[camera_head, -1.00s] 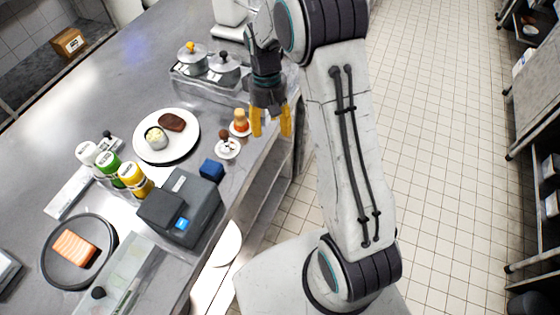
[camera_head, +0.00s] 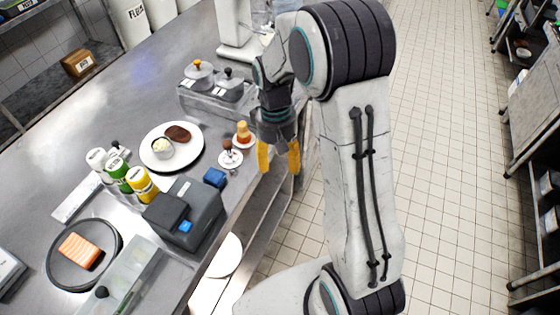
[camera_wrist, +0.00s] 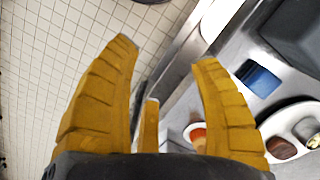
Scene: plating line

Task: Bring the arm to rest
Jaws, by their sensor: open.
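My gripper (camera_head: 279,156) is open and empty, with its yellow fingers pointing down. In the head view it hangs over the counter's (camera_head: 100,118) right edge, beside the small items there. In the wrist view its fingers (camera_wrist: 167,75) are spread apart, with floor tiles and the counter edge between and beyond them. My arm rises at the right of the head view, bent at the top, and its links hide part of the floor and counter.
Near the gripper are an orange-topped item (camera_head: 243,134), a brown-topped item on a small saucer (camera_head: 231,161) and a blue block (camera_head: 215,178). A white plate (camera_head: 187,160), a dark grey device (camera_head: 186,215) and lidded pots (camera_head: 200,75) stand on the counter. Tiled floor (camera_head: 450,130) is clear at right.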

